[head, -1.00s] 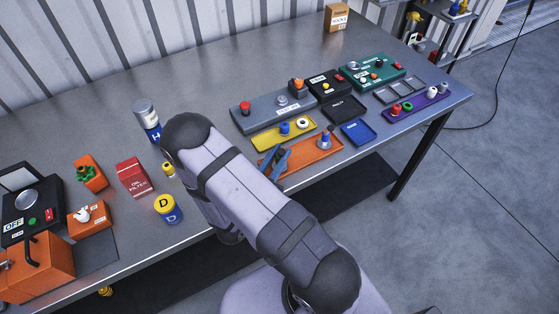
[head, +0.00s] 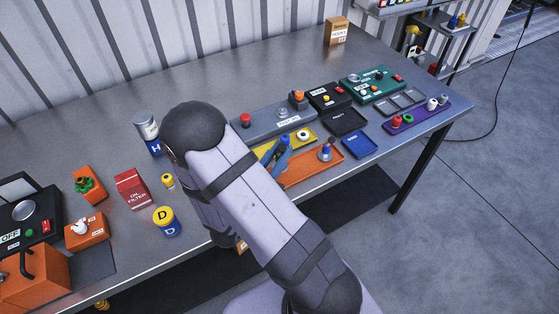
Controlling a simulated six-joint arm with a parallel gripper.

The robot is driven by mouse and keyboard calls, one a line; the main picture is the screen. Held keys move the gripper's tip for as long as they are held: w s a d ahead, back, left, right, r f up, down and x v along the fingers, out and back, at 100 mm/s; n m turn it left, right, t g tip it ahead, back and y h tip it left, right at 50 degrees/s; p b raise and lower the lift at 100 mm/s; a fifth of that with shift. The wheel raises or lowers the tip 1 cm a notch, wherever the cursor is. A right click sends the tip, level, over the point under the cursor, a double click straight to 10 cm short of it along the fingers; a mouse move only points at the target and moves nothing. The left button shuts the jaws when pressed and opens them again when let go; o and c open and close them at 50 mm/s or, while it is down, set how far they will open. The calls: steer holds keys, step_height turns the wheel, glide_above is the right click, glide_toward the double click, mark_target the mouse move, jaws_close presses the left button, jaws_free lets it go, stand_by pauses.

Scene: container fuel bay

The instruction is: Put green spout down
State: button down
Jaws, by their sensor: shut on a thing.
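My gripper (head: 274,153) shows as blue fingers beside my arm, over the yellow tray (head: 262,152) and the left part of the orange tray (head: 300,177). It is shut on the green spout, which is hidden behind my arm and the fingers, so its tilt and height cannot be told. The yellow tray holds a pale ring-like piece (head: 303,135) and a blue piece partly behind the fingers. A grey-blue piece with a red part (head: 326,151) stands on the orange tray.
A blue tray (head: 360,146) and a black tray (head: 346,121) look empty. A purple tray (head: 424,117) holds small parts. A grey console (head: 268,122) stands behind the yellow tray. At left are a blue-and-yellow can (head: 167,222), an oil filter box (head: 132,189) and an orange container (head: 88,186).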

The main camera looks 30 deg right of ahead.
steer(key=shift+r, duration=1.8)
steer(key=shift+f, duration=2.8)
steer(key=shift+f+p, duration=0.65)
steer(key=shift+f, duration=1.35)
steer(key=shift+f, duration=0.1)
steer(key=shift+f, duration=0.15)
steer(key=c, duration=1.6)
jaws_free()
